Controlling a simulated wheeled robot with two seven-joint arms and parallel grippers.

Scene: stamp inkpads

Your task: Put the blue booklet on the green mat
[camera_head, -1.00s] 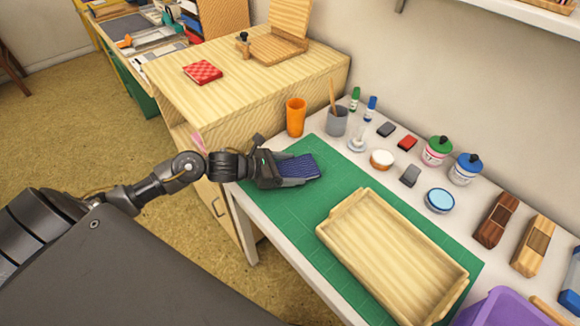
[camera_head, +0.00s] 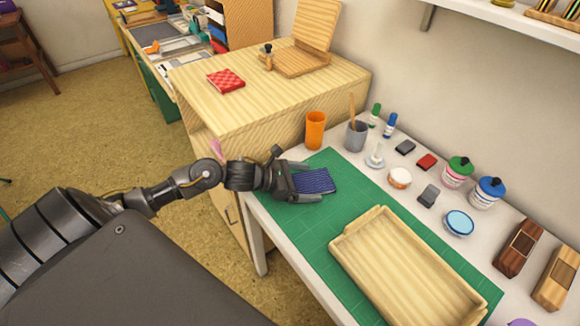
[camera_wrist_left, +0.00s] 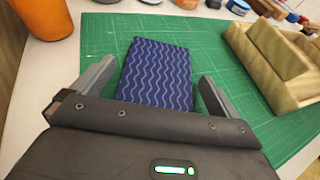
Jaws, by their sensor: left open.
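The blue booklet (camera_head: 316,181), dark blue with pale wavy lines, lies on the green mat (camera_head: 320,235) near its far left end. In the left wrist view the booklet (camera_wrist_left: 157,72) lies between the two fingers with green mat around it. My left gripper (camera_head: 312,182) is open around the booklet, with a gap showing beside the right finger in the wrist view. The booklet's near edge is hidden by the gripper body. My right gripper is not in view.
A wooden tray (camera_head: 345,255) stands on the mat at the right. An orange cup (camera_head: 315,130) and a grey pen cup (camera_head: 356,136) stand behind the mat. Ink pots and stamps line the table's back. A red patterned booklet (camera_head: 226,80) lies on the wooden cabinet.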

